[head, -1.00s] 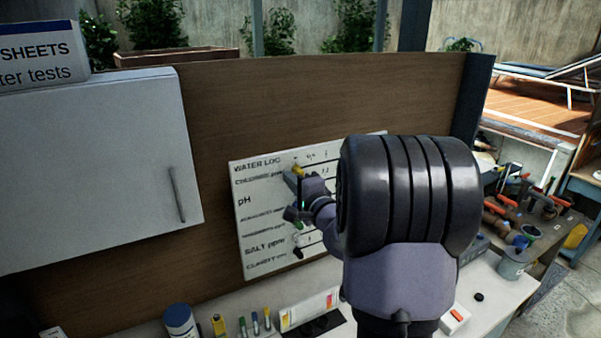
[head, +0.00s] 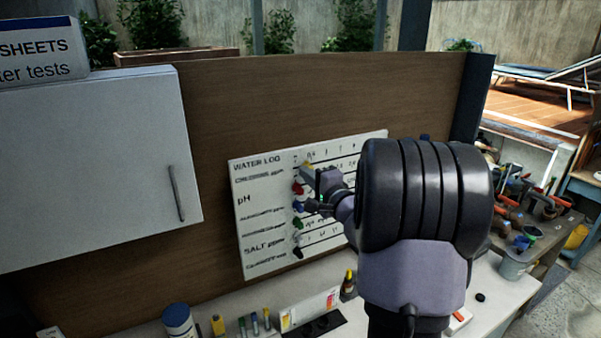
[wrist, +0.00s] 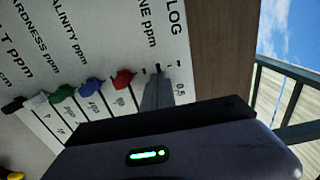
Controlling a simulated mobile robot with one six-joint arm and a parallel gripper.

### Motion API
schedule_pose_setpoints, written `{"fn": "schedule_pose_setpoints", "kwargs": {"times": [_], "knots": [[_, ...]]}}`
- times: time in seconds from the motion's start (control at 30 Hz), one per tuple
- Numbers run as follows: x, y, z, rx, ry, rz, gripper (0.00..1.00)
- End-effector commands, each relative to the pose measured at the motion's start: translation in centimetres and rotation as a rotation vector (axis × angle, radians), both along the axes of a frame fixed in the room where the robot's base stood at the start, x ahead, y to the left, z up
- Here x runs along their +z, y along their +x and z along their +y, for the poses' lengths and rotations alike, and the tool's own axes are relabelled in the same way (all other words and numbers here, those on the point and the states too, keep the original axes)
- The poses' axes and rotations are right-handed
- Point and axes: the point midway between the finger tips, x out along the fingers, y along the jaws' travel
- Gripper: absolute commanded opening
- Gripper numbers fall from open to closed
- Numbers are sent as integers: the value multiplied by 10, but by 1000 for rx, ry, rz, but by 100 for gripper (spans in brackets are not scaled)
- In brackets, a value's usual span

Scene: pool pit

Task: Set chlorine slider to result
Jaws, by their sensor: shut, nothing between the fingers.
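The white water log board (head: 262,205) is upright on the brown panel, with rows of text and scale lines. The yellow slider (head: 308,164) is on the chlorine row at the top, near the low end of its scale. My gripper (head: 308,173) is shut with nothing between its fingers. Its tips are at the yellow slider, just below it in the head view; contact is unclear. In the wrist view the fingers (wrist: 157,90) reach the chlorine row near the 0.5 mark and hide the yellow slider. A comparator with coloured strips (head: 311,308) stands on the bench; its reading is unclear.
Below are the red (head: 298,188), blue (head: 298,207), green (head: 296,223) and black (head: 297,253) sliders, near the left ends of their lines. A white cabinet (head: 95,165) is at left.

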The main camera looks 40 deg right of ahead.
Motion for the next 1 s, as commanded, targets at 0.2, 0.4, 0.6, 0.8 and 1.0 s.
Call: {"fn": "schedule_pose_setpoints", "kwargs": {"times": [0.2,0.4,0.6,0.8,1.0], "knots": [[-1,-3,-13,-1,0,0,0],[-1,-2,-7,0,0,-1,0],[-1,1,3,1,0,-1,0],[-4,-22,8,-2,-1,-1,0],[-4,-49,14,-2,-2,0,0]]}}
